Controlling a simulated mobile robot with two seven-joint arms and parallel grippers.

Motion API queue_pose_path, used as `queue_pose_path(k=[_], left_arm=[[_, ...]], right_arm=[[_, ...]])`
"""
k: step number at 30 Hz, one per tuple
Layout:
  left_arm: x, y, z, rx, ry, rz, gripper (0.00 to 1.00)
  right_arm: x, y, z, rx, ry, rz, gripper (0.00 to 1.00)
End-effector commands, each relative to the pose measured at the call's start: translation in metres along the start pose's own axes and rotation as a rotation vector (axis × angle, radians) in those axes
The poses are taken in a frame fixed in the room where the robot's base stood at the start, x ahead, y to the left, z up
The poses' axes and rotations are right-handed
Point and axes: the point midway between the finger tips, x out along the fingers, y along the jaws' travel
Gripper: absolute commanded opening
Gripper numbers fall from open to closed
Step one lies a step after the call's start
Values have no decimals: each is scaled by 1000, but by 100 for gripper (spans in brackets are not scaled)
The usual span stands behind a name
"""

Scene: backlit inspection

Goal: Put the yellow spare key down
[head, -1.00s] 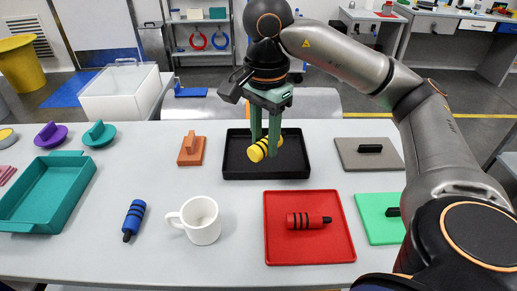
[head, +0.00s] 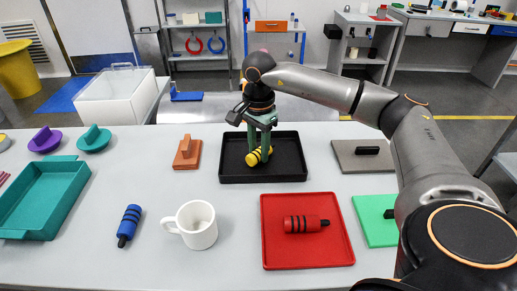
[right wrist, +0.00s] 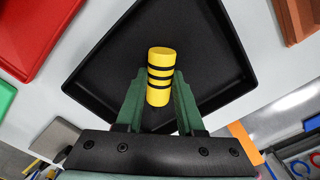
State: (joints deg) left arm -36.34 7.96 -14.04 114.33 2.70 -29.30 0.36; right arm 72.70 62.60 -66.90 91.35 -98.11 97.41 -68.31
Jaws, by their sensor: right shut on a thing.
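The yellow spare key (head: 253,158), a short cylinder with black bands, is between the green fingers of my right gripper (head: 259,148). The gripper is shut on it. The key is low over the left half of the floor of the black tray (head: 290,162); I cannot tell whether it touches the floor. In the right wrist view the key (right wrist: 160,62) stays between the two fingertips (right wrist: 158,88), with the black tray (right wrist: 205,45) behind it. Nothing else lies in this tray. My left gripper is not in view.
A red tray (head: 278,253) holding a red banded cylinder (head: 305,224) is in front of the black tray. A brown-orange block (head: 187,150) and a grey plate (head: 345,160) flank the black tray.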

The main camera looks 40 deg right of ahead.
Motion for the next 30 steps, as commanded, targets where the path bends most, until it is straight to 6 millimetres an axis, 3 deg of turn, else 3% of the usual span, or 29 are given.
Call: queue_pose_path(k=[11,12,18,20,30], left_arm=[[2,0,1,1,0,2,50],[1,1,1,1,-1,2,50],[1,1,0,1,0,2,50],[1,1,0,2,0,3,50],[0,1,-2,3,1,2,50]], right_arm=[[5,0,0,1,0,-2,0],[4,0,0,0,0,-2,39],[4,0,0,0,0,-1,62],[4,0,0,0,0,-1,67],[-4,0,0,0,0,-2,67]])
